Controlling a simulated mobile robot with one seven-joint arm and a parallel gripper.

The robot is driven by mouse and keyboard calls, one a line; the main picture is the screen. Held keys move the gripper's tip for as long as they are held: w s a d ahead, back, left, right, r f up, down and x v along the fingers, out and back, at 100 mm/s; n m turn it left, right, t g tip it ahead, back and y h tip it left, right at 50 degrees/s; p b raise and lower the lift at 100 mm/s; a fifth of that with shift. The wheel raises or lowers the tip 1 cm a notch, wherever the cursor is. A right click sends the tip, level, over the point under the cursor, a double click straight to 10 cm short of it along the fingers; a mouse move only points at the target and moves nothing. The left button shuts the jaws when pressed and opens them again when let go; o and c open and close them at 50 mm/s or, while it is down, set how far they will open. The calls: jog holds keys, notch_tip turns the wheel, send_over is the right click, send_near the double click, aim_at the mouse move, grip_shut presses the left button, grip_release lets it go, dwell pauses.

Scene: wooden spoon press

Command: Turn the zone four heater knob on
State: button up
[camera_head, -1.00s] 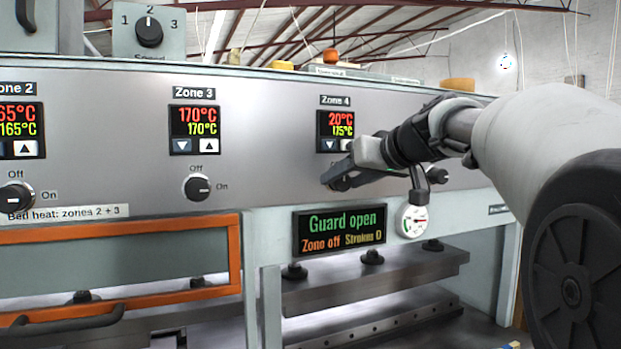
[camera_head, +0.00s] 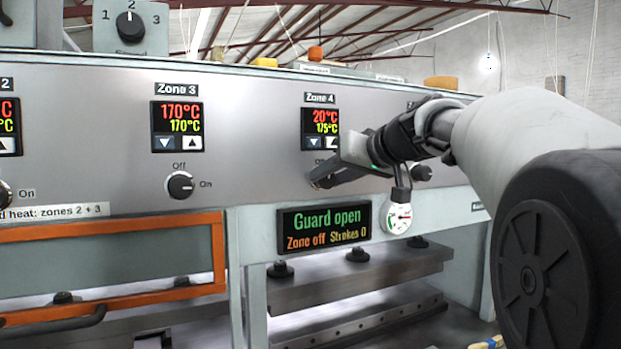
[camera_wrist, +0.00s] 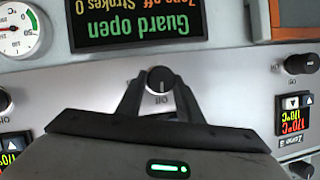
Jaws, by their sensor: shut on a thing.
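The zone four heater knob (camera_wrist: 160,80) is a round black knob on the grey panel. In the wrist view, which shows the panel upside down, it sits between my two fingers with an "Off" label beside it. My gripper (camera_wrist: 158,84) is shut on it; the gripper also shows in the head view (camera_head: 322,178), where it hides most of the knob. The Zone 4 display (camera_head: 320,129) above reads 20°C in red and 175°C in green. The status screen (camera_head: 324,229) reads "Guard open", "Zone off", "Strokes 0". The knob's exact pointer angle is hard to tell.
The Zone 3 knob (camera_head: 180,185) stands to the left on the same panel, pointing to On. A round gauge (camera_head: 398,217) hangs just below my wrist. Another black knob (camera_head: 421,172) is right of my gripper. An orange-framed guard (camera_head: 110,223) is lower left.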

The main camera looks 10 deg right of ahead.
jog(key=m+y, duration=0.1)
jog(key=m+y+b, duration=0.1)
jog(key=m, duration=0.1)
jog(key=shift+d+f+b, duration=0.15)
jog(key=shift+f+b, duration=0.05)
jog(key=shift+b, duration=0.1)
jog(key=m+y+b, duration=0.2)
jog(key=m, duration=0.1)
jog(key=shift+d+f, duration=0.1)
jog(key=shift+f, duration=0.1)
jog(key=m+b, duration=0.1)
jog(key=m, duration=0.1)
jog(key=m+t+y+b, duration=0.1)
jog(key=m, duration=0.1)
jog(key=shift+f+y, duration=0.15)
jog(key=shift+y, duration=0.15)
jog(key=shift+m+t+y+b, duration=0.45)
jog(key=shift+m+b, duration=0.5)
jog(key=shift+m, duration=0.65)
jog(key=shift+m+t, duration=0.25)
jog(key=shift+m, duration=0.05)
jog(key=o, duration=1)
jog(key=shift+d, duration=0.1)
